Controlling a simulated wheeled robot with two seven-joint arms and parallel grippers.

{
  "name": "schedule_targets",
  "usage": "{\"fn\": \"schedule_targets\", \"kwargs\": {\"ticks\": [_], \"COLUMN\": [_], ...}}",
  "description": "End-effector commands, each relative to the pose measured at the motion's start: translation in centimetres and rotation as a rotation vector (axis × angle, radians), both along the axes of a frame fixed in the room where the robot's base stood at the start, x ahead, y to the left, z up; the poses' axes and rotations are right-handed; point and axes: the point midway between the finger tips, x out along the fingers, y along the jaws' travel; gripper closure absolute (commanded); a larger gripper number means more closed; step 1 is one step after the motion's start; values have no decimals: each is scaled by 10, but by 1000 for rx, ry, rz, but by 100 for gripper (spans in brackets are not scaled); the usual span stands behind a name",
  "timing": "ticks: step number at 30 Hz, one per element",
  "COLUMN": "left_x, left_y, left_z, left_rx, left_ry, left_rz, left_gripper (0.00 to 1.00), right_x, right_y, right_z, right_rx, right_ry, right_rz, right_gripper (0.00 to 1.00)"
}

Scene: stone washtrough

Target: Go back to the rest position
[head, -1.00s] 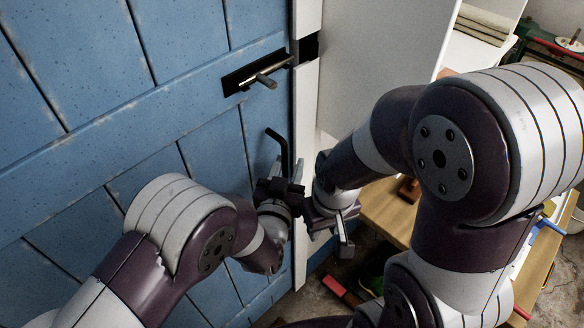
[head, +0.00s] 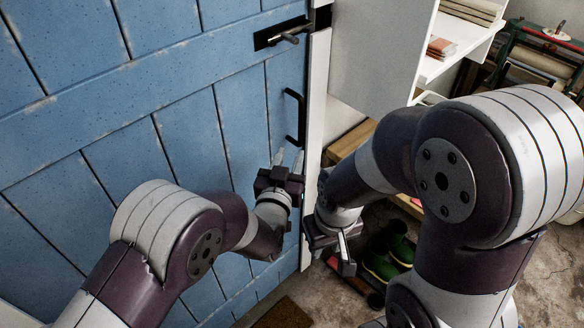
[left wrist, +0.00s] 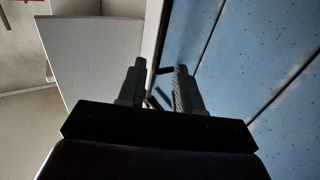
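My left gripper (head: 288,161) is in front of the blue plank door (head: 190,110), near its right edge. Its two fingers are apart with nothing between them, and they also show open in the left wrist view (left wrist: 158,88). The black pull handle (head: 301,118) on the door is just above the fingertips in the head view, with a small gap in the picture. My right gripper (head: 333,255) is lower, right of the door edge, pointing down. One finger shows clearly; the other is hard to make out. I see nothing held in it.
A black latch (head: 282,37) sits higher on the door. A white panel (head: 380,55) and shelves stand right of it. A wooden bench (head: 352,140) is behind my right arm. Green boots (head: 385,262) stand on the stone floor (head: 540,275). A brown mat (head: 283,314) lies below.

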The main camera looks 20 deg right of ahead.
Motion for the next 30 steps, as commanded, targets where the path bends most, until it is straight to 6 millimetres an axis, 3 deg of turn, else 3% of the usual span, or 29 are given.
{"fn": "schedule_targets", "kwargs": {"ticks": [14, 17, 20, 22, 24, 27, 30], "left_x": [0, -6, -40, -69, -99, -146, -186], "left_y": [-1, -2, 14, 69, 137, 222, 285], "left_z": [-2, -30, -90, -109, -106, -83, -52], "left_rx": [3, 66, 254, 416, 527, 599, 590], "left_ry": [10, 121, 407, 692, 940, 1213, 1389], "left_rz": [-1, -22, -75, -56, 1, 102, 207], "left_gripper": [66, 66, 66, 66, 66, 66, 66], "right_x": [0, 0, 0, 0, 0, 0, 0], "right_y": [0, 0, 0, 0, 0, 0, 0], "right_z": [0, 0, 1, 9, 16, 25, 34], "right_rx": [0, 0, 0, 0, 0, 0, 0], "right_ry": [0, 0, 0, 0, 0, 0, 0], "right_rz": [0, 0, 0, 0, 0, 0, 0], "right_gripper": [65, 65, 65, 65, 65, 65, 65]}}
